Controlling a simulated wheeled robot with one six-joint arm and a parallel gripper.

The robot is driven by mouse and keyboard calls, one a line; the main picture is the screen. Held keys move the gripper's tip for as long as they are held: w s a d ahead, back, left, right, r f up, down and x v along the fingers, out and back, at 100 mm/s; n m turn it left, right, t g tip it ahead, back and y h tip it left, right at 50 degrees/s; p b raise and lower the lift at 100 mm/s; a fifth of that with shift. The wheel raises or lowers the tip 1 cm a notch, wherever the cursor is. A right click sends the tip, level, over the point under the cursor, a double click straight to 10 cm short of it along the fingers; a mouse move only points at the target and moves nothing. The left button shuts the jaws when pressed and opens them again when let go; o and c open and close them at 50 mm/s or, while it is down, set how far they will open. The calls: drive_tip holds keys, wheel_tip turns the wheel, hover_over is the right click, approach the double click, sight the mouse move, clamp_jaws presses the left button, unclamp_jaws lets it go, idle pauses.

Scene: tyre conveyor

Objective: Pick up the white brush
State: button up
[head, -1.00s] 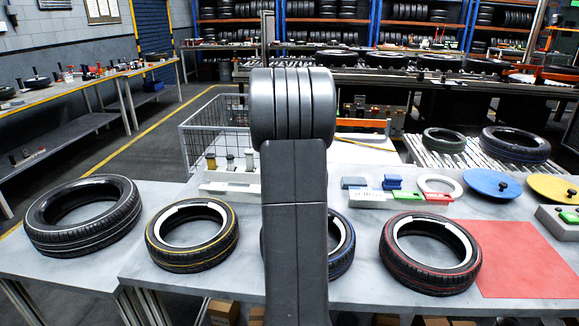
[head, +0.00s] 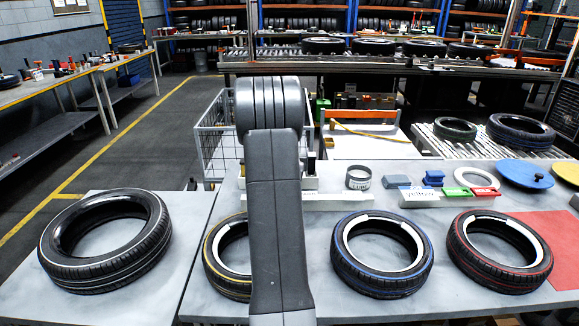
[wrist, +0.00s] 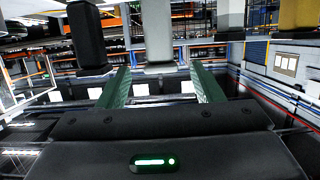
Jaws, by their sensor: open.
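In the wrist view, a white upright piece (wrist: 158,32) with a grey lower end stands centred beyond my gripper (wrist: 160,70); it looks like the white brush. My gripper is open, with one green finger on each side of that line. I cannot tell whether the piece is between the fingertips or beyond them. A black piece (wrist: 87,35) stands to its left, and a pale grey one (wrist: 229,14) and a yellow one (wrist: 299,14) to its right. In the head view my arm hides the gripper and most of the white holder (head: 309,184).
Tyres with yellow (head: 216,262), blue (head: 382,254) and red (head: 499,251) stripes lie along the table front. A plain tyre (head: 105,241) lies left. A grey ring (head: 358,177), small blocks (head: 433,178) and a white ring (head: 473,178) lie right of my arm. A wire cart (head: 210,150) stands behind.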

drive_tip(key=shift+p+x, duration=1.05)
drive_tip(key=shift+x, duration=1.7)
drive_tip(key=c, duration=1.1)
wheel_tip(320, 180, up, 10)
drive_tip(key=p, duration=0.2)
drive_tip(key=shift+p, duration=0.4)
drive_tip(key=o, duration=0.3)
drive_tip(key=c, duration=0.4)
